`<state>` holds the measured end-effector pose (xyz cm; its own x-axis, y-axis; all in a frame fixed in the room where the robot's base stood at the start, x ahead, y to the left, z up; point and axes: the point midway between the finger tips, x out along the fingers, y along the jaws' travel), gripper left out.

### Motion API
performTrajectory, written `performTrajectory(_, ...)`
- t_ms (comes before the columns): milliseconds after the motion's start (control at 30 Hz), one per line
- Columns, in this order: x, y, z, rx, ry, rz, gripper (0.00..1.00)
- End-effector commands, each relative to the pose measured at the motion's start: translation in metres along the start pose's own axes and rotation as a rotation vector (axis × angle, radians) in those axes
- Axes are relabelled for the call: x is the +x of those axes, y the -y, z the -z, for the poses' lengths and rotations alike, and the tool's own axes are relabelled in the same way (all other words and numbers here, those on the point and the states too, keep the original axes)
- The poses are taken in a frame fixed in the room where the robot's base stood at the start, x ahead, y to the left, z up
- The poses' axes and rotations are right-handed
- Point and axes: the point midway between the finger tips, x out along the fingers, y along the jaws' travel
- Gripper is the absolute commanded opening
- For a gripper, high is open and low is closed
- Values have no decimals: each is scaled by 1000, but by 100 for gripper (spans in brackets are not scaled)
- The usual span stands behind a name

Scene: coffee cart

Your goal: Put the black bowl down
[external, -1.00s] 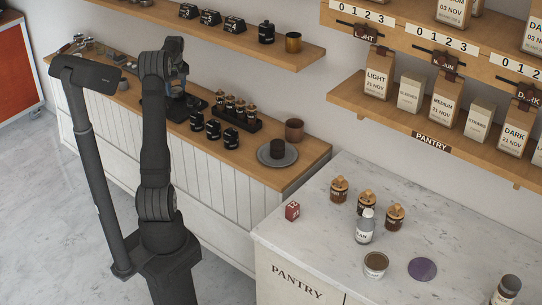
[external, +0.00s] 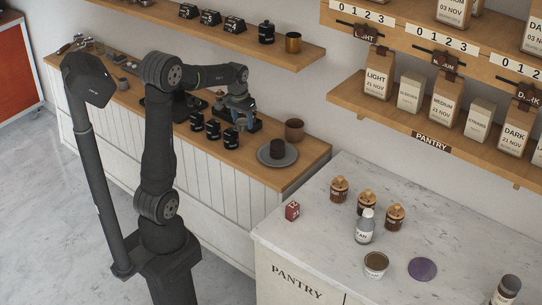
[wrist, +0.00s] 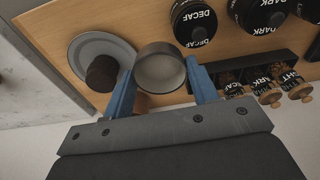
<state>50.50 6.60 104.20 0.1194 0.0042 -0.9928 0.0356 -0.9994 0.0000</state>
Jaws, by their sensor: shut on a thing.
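My gripper (wrist: 160,72) has its two blue fingers closed on opposite sides of a round dark-rimmed bowl (wrist: 160,73) with a pale grey inside, which I take as the black bowl. In the external view my gripper (external: 240,112) is above the wooden counter, over the row of jars and left of the grey plate. The bowl is hard to make out there. From the wrist, the bowl covers part of the counter and sits beside the plate in the picture; its height above the wood is unclear.
The grey plate (external: 291,160) holds a dark cup (external: 277,148). A brown cup (external: 294,130) stands behind it. Black labelled jars (external: 214,129) and a rack of cork-topped jars (wrist: 265,78) are close by. Bare wood (external: 312,157) lies right of the plate. A shelf hangs above.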

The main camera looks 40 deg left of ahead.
Motion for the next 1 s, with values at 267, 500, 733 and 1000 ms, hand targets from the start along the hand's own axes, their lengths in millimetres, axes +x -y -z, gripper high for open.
performTrajectory(267, 4, -107, -20, 92, 1, -12, 30)
performTrajectory(500, 3, -190, -41, 131, 2, -16, 30)
performTrajectory(733, -2, -268, -70, 160, 3, -19, 30)
performTrajectory(1000, -12, -354, -116, 189, 2, -24, 30)
